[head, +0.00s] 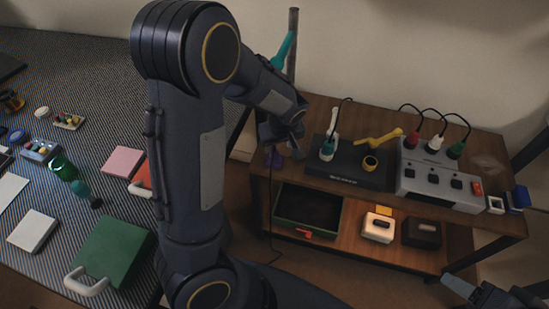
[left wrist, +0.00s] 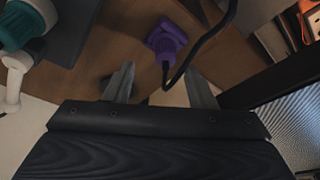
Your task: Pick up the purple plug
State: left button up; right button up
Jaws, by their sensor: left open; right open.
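The purple plug (head: 274,159) lies at the left end of the wooden shelf's top, partly hidden by my left gripper (head: 287,146) in the head view. In the left wrist view the purple plug (left wrist: 165,40) lies on the wood with a black cable running from it. My left gripper (left wrist: 160,74) is open, with its two fingers spread to either side below the plug in the picture. The plug is apart from the fingers and nothing is held. My right gripper (head: 462,288) is partly in view at the lower right of the head view, open and far from the plug.
A black board (head: 343,178) with a white-and-teal plug (head: 328,148) and yellow parts sits right of the purple plug. A grey power box (head: 438,178) with red, white and green plugs stands further right. A green-rimmed tray (head: 300,229) is on the lower shelf.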

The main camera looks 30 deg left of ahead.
aim_at(275, 152)
pick_arm(q)
jog(key=x, duration=0.4)
jog(key=shift+s+a+f, duration=0.1)
jog(key=shift+s+a, duration=0.1)
jog(key=shift+s, duration=0.2)
jog(key=shift+w+f, duration=0.15)
jog(key=shift+f, duration=0.3)
grip_shut()
